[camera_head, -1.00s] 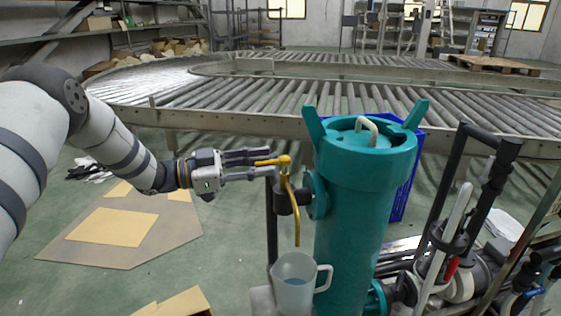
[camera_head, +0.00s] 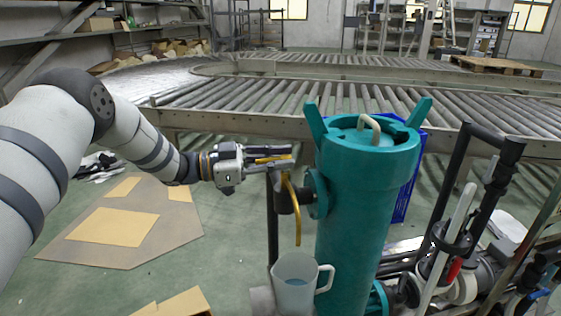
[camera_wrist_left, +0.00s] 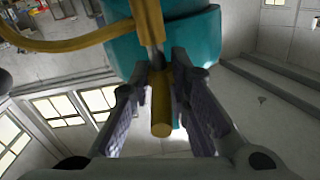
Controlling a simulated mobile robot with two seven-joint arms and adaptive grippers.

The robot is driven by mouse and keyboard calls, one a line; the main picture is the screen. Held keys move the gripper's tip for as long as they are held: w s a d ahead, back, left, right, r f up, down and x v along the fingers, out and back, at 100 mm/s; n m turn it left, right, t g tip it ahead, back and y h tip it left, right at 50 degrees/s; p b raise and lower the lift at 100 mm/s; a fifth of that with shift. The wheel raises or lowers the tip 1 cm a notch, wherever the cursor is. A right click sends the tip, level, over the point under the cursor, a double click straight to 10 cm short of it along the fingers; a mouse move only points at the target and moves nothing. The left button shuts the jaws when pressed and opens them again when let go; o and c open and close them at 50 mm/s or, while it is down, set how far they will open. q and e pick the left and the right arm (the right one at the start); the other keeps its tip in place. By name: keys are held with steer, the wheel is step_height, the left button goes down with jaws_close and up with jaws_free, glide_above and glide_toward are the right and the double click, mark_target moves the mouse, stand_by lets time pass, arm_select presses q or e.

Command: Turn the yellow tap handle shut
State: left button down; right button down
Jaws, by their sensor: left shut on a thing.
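The yellow tap handle (camera_head: 268,159) sits at the top of the tap, on the left side of a teal cylinder (camera_head: 352,220). My left gripper (camera_head: 284,158) reaches in from the left and is shut on the handle, one finger on each side. The wrist view shows the handle's yellow bar (camera_wrist_left: 161,108) between the fingers. The yellow spout (camera_head: 297,218) hangs down over a translucent jug (camera_head: 292,283) with some liquid in it. The fingers hide much of the handle in the head view. My right gripper is not in view.
A roller conveyor (camera_head: 240,98) runs behind the tap. Pipes and a black frame (camera_head: 455,185) stand to the right of the cylinder. A blue box (camera_head: 407,190) is behind it. Flat cardboard (camera_head: 120,225) lies on the floor at left.

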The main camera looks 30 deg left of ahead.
arm_select(q)
steer(key=c, duration=1.7)
jaws_free()
steer(key=shift+o, duration=0.2)
steer(key=v, duration=1.2)
steer(key=shift+w+a, duration=0.1)
